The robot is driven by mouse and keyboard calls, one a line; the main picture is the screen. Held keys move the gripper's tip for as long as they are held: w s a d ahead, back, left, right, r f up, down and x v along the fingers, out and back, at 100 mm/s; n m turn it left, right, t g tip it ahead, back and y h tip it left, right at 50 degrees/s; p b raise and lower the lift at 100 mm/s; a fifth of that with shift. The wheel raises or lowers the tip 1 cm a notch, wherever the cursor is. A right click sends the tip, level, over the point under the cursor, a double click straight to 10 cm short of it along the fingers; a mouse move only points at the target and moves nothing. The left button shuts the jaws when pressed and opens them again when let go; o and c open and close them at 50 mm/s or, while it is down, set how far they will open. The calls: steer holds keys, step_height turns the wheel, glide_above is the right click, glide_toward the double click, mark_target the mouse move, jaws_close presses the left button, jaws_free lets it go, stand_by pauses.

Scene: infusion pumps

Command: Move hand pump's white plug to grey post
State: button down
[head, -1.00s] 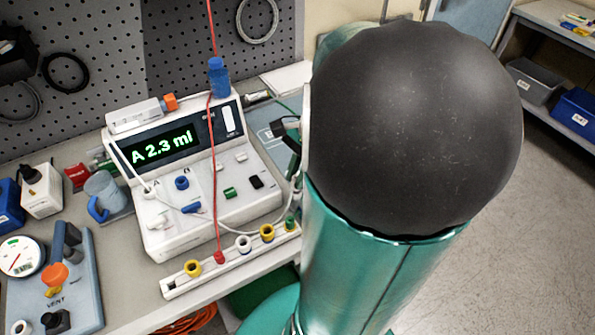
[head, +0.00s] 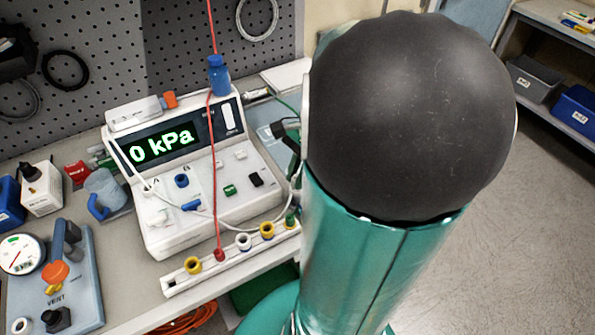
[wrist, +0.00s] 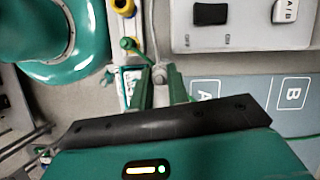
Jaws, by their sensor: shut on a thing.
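My gripper (wrist: 160,85) shows in the wrist view, its green fingers closed around a small whitish-grey plug (wrist: 159,72). A pale tube (wrist: 150,30) runs up from the plug. The plug is beside a green-topped fitting (wrist: 130,45) at the end of the white rail. I cannot tell whether it sits on a grey post, as the fingers hide its lower part. In the head view my arm hides the gripper and plug. The white tube (head: 292,192) there bends behind my arm. A blue-grey board (head: 85,290) marked VENT, with a gauge (head: 20,254), stands at the left.
The white infusion pump (head: 190,170) reads 0 kPa. The rail (head: 185,283) before it carries yellow, white and green fittings and a red plug (head: 218,254) on a red line. In the wrist view, a panel marked A and B (wrist: 250,95) lies right.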

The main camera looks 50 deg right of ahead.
steer(key=c, duration=1.3)
jaws_free()
steer(key=shift+o, duration=0.6)
steer(key=o, duration=0.4)
steer(key=shift+r, duration=3.55)
